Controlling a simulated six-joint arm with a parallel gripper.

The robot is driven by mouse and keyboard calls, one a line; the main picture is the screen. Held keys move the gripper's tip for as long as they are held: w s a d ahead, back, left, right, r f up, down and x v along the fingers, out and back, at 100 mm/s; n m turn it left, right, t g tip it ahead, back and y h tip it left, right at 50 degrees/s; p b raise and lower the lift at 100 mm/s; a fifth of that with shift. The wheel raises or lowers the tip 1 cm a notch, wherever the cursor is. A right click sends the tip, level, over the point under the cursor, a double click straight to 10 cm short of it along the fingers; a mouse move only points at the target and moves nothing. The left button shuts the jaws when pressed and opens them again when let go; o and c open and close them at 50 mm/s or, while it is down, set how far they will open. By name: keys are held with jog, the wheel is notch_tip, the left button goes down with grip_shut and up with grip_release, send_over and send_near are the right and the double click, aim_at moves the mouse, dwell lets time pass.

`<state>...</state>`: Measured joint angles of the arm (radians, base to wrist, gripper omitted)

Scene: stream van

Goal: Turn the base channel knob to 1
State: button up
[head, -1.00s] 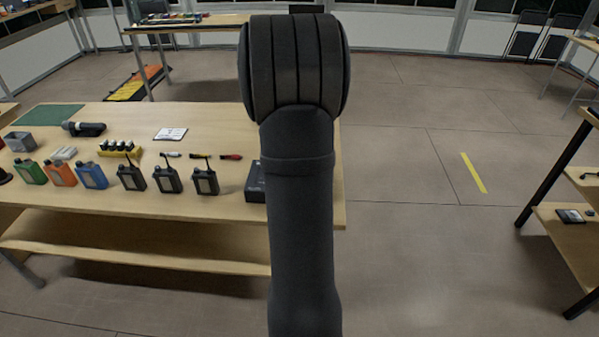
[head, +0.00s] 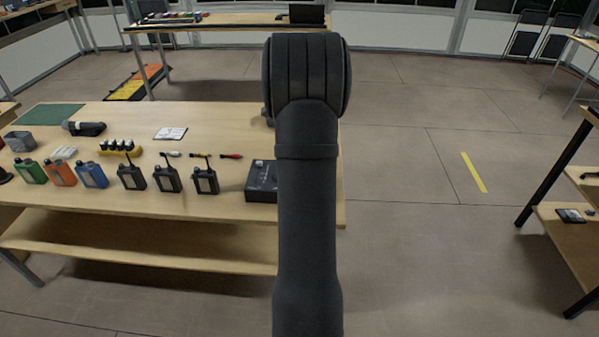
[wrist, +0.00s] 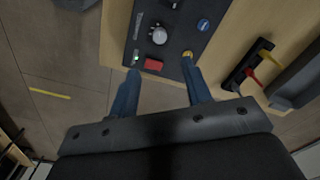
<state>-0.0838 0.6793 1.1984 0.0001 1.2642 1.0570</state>
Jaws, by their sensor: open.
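The base unit is a dark box (head: 261,182) at the right end of the table in the head view, partly hidden by my arm. In the wrist view its dark panel (wrist: 172,13) bears a round silver-grey knob (wrist: 159,36) with a pale mark. A red block-like button (wrist: 153,64), a blue round part (wrist: 204,24) and a yellow round part (wrist: 187,53) sit around it. My gripper (wrist: 160,68) is open, its two blue fingers apart at the panel's near edge. The knob lies beyond the fingertips, between their lines, and nothing is held. The number markings are too small to read.
Several handheld radios (head: 168,179) stand in a row left of the box on the wooden table (head: 215,145). Screwdrivers (head: 231,156) lie behind them. Dark items with yellow and red parts (wrist: 255,65) lie right of the panel in the wrist view. Floor (head: 400,230) right of the table is clear.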

notch_tip(320, 180, down, 12)
jog(key=shift+r, duration=0.1)
jog(key=shift+c, duration=0.3)
grip_shut()
